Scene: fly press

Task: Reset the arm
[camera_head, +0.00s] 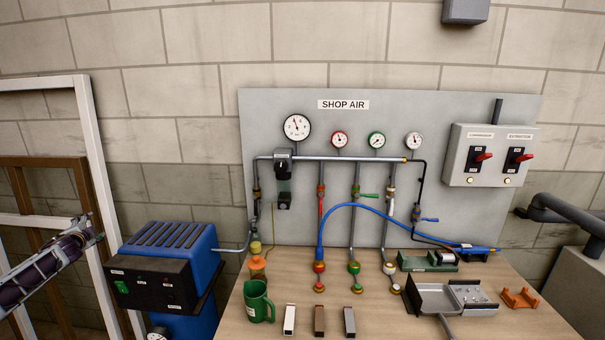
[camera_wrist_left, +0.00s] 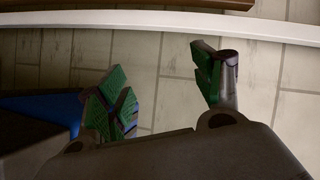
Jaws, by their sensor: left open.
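My left arm comes in at the left edge of the head view, with my left gripper (camera_head: 90,232) at its end, in front of the white and brown frames and left of the blue machine. In the left wrist view my left gripper (camera_wrist_left: 165,90) is open, its green-padded fingers well apart and nothing between them. It touches nothing that I can see. My right gripper does not show in either view.
The blue machine (camera_head: 172,250) stands close to the right of my left arm. A wooden bench (camera_head: 300,323) carries a green mug (camera_head: 257,303), several small blocks and a metal tray (camera_head: 430,297). Behind it is the shop air panel (camera_head: 450,110) with gauges, pipes, valves and red-handled switches.

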